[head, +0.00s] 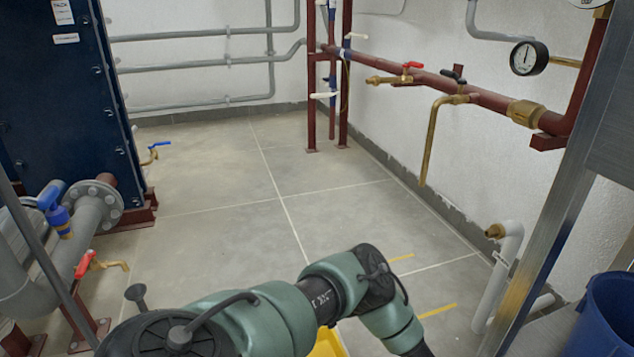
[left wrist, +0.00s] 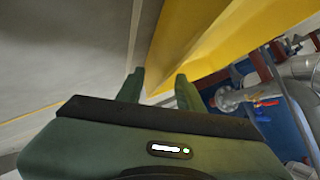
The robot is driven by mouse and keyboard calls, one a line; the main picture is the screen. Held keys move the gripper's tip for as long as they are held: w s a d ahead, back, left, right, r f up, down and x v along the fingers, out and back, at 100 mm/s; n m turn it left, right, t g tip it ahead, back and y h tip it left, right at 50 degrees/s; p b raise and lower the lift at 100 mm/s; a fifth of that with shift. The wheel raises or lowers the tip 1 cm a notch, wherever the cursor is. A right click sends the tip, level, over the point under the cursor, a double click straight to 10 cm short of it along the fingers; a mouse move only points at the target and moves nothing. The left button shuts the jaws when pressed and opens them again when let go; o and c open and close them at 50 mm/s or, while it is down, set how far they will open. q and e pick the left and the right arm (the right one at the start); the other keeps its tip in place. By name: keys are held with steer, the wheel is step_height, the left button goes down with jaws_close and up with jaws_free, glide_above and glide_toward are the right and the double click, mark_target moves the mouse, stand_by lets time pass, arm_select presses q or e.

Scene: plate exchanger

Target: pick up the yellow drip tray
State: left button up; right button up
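The yellow drip tray (head: 328,344) shows only as a small piece at the bottom edge of the head view, mostly hidden behind my green left arm. In the left wrist view the tray (left wrist: 215,45) is large, filling the upper middle and right. My left gripper (left wrist: 160,82) has its two fingers apart, with part of the yellow tray showing between and beyond them. I cannot tell whether the fingers touch it. The left gripper is out of the head view, below the bottom edge. My right gripper is in neither view.
A blue plate exchanger (head: 70,110) with flanged grey pipe (head: 80,225) stands at left. Red pipe (head: 480,95) with brass valves runs along the right wall. A blue bin (head: 605,315) stands at lower right beside a metal post (head: 560,210). The middle floor (head: 230,190) is clear.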

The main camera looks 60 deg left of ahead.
arm_select(q)
jaws_close()
stand_by(1.4)
